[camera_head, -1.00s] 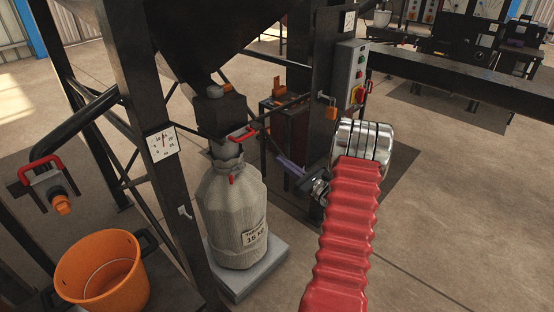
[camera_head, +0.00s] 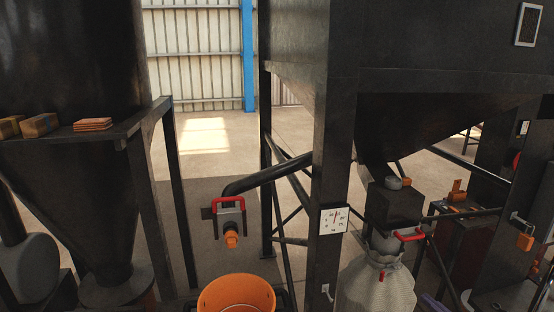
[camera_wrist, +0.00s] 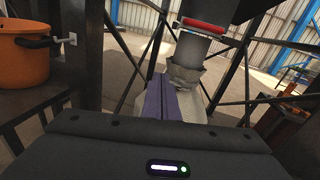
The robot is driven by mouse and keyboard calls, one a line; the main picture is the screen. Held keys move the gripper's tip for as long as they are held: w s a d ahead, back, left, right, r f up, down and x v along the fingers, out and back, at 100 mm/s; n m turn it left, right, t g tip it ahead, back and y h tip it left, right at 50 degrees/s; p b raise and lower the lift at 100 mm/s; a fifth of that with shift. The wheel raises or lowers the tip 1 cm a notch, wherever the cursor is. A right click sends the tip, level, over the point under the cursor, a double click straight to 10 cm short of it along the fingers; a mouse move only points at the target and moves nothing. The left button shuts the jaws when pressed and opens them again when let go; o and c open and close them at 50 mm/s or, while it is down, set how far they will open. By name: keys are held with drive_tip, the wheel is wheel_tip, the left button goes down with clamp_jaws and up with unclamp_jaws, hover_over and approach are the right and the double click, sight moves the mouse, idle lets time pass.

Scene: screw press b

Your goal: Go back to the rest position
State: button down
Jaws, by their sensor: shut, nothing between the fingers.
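My gripper shows in the wrist view as two purple fingers (camera_wrist: 162,90) closed together, with nothing visible between them. They point toward the pale bag (camera_wrist: 187,102) under the hopper spout, overlapping it in the picture; I cannot tell whether they touch it. In the head view only a small purple piece of my gripper (camera_head: 430,302) shows at the bottom edge, right of the bag (camera_head: 372,285). Most of my arm is out of that view.
A dark hopper (camera_head: 425,100) on steel legs stands over the bag, with a dial (camera_head: 333,219) on one leg. A red-handled pipe outlet (camera_head: 229,220) is above an orange bucket (camera_head: 236,282). Orange blocks (camera_head: 93,125) lie on a ledge at left.

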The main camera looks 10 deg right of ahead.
drive_tip(key=s+a+r+n+g+y, duration=0.1)
drive_tip(key=s+a+n+g, duration=0.35)
drive_tip(key=a, duration=0.35)
drive_tip(key=s+a+r+n+g+y, duration=0.1)
drive_tip(key=s+a+n+g+y, duration=0.2)
drive_tip(key=a+n, duration=0.4)
drive_tip(key=s+a+r+n+g, duration=0.1)
drive_tip(key=s+a+n+g, duration=0.25)
drive_tip(key=a+g, duration=0.4)
drive_tip(key=s+a+r+n+t+h, duration=0.1)
drive_tip(key=s+a+r+n+h, duration=0.3)
drive_tip(key=a+r+n, duration=0.4)
drive_tip(key=s+a+r+n+t+h, duration=0.2)
drive_tip(key=s+a+r+n+h, duration=0.2)
drive_tip(key=a+r+n, duration=0.5)
drive_tip(key=shift+s+a+r+t, duration=0.2)
drive_tip(key=shift+s+r+t, duration=0.1)
drive_tip(key=shift+s+r, duration=0.55)
drive_tip(key=shift+s+f, duration=0.15)
